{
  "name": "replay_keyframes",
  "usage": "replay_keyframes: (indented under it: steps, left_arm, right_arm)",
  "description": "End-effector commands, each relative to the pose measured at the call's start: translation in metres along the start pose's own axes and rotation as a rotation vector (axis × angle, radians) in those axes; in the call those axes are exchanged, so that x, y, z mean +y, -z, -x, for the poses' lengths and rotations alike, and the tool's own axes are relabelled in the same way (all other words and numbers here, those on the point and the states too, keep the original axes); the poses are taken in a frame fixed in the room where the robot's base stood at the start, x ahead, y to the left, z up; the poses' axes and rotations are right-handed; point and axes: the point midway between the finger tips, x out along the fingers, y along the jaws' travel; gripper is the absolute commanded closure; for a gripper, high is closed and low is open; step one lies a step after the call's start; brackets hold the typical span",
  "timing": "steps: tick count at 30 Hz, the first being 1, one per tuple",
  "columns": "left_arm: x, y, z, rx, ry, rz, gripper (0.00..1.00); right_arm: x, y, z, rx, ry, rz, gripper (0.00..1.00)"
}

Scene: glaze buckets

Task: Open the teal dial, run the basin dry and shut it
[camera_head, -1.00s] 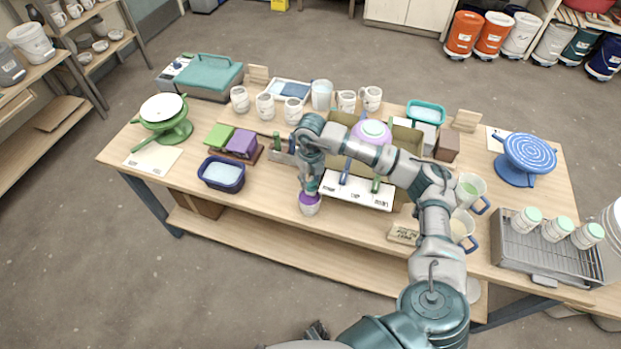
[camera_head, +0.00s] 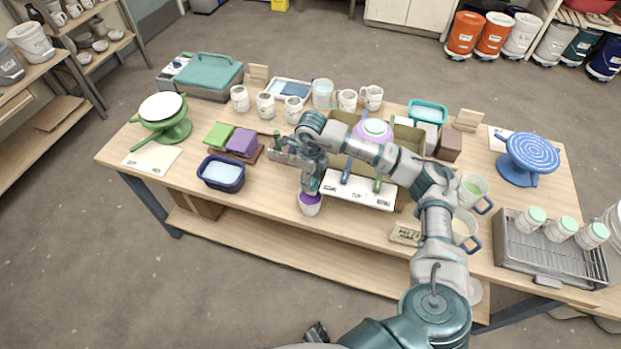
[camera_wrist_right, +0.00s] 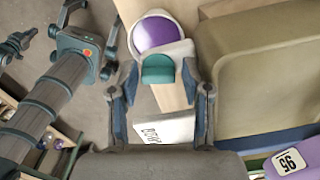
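My right gripper (camera_head: 309,187) is low at the table's front edge, just above a white cup with purple inside (camera_head: 311,205). In the right wrist view its two fingers (camera_wrist_right: 160,90) are apart, either side of a teal dial-like piece (camera_wrist_right: 158,68), with the purple-filled cup (camera_wrist_right: 156,33) beyond; I cannot tell whether they touch it. The olive basin (camera_head: 405,133) stands behind a white labelled panel (camera_head: 352,189) with blue and green levers; my arm hides part of it. My left gripper (camera_wrist_right: 88,45) shows in the wrist view with its fingers spread, away from the table.
A navy tub (camera_head: 221,174) stands left of the gripper. A purple block (camera_head: 242,142), white mugs (camera_head: 293,110) and a green stand (camera_head: 165,117) are behind and left. Mugs (camera_head: 472,188) and a rack (camera_head: 548,258) stand right.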

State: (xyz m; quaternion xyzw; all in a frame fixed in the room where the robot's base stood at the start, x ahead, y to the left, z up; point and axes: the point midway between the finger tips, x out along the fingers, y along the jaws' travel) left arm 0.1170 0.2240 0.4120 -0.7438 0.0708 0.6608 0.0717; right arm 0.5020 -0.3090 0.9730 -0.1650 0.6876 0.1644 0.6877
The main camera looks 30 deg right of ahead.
Motion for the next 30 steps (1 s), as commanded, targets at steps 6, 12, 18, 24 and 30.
replay_keyframes:
  steps: [6, 12, 18, 24, 30]
  left_arm:
    - [0.0, -0.002, 0.0, -0.001, 0.0, 0.001, 1.0]
    - [0.0, -0.001, 0.0, 0.0, -0.001, 0.001, 1.0]
    - [0.0, -0.001, 0.0, 0.0, -0.001, 0.0, 1.0]
    - [0.0, -0.001, 0.0, 0.0, 0.0, 0.0, 1.0]
    - [0.0, -0.001, 0.0, 0.0, 0.0, 0.0, 1.0]
  right_arm:
    - [0.001, -0.001, 0.003, -0.001, -0.001, 0.001, 0.52]
    - [0.0, -0.001, 0.035, -0.003, 0.0, 0.002, 0.52]
    - [-0.001, -0.002, 0.081, -0.004, 0.0, 0.001, 0.52]
    - [-0.001, -0.001, 0.11, -0.001, -0.001, 0.0, 0.52]
    - [-0.001, -0.001, 0.119, 0.0, -0.002, 0.0, 0.52]
